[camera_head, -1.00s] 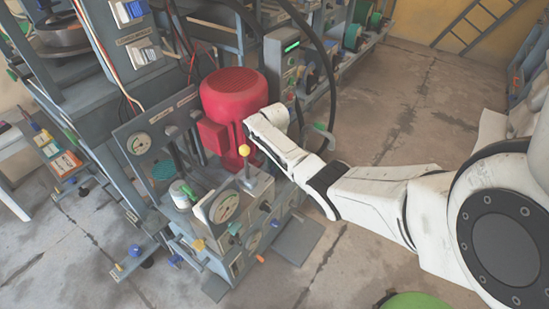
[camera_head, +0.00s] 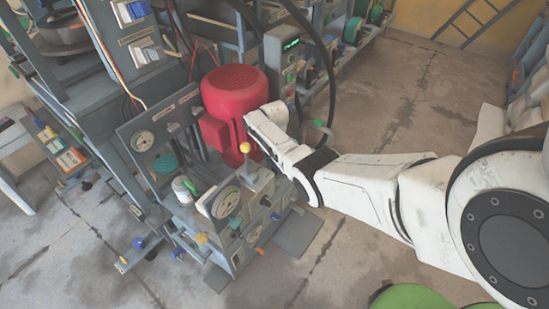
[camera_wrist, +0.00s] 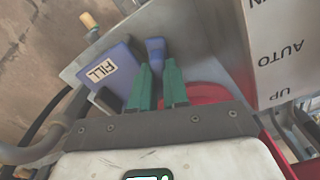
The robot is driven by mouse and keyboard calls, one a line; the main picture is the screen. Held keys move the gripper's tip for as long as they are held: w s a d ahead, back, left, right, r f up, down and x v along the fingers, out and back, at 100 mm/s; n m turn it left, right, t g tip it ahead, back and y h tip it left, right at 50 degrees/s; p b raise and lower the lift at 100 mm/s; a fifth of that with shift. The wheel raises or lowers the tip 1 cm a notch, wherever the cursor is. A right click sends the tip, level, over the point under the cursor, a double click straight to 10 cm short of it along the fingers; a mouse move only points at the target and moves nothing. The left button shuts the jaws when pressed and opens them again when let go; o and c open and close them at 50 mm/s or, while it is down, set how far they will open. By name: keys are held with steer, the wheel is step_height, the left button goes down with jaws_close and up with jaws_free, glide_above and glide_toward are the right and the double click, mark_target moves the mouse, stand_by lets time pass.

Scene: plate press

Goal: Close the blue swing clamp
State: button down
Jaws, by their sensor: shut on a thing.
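My gripper (camera_wrist: 158,64) has two green fingers. Its fingertips are at a small blue handle (camera_wrist: 156,46), shut on it. The handle stands out against a grey metal plate and looks like the swing clamp's; its pivot is hidden. Left of the fingers, a blue-purple block (camera_wrist: 104,68) carries a white FILL label. In the head view my white arm reaches in from the right, and its end lies beside the red motor housing (camera_head: 235,97). The fingers and the blue handle are hidden there.
A grey panel with large lettering (camera_wrist: 288,50) stands close at the right in the wrist view. The head view shows gauges (camera_head: 225,202), a yellow-knobbed lever (camera_head: 244,148) and black hoses close to my arm. Open concrete floor (camera_head: 400,110) lies behind my arm.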

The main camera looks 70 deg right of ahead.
steer(key=shift+n, duration=2)
steer(key=c, duration=1.1)
jaws_free()
step_height(320, 180, up, 11)
steer(key=p, duration=0.5)
steer(key=shift+f, duration=0.15)
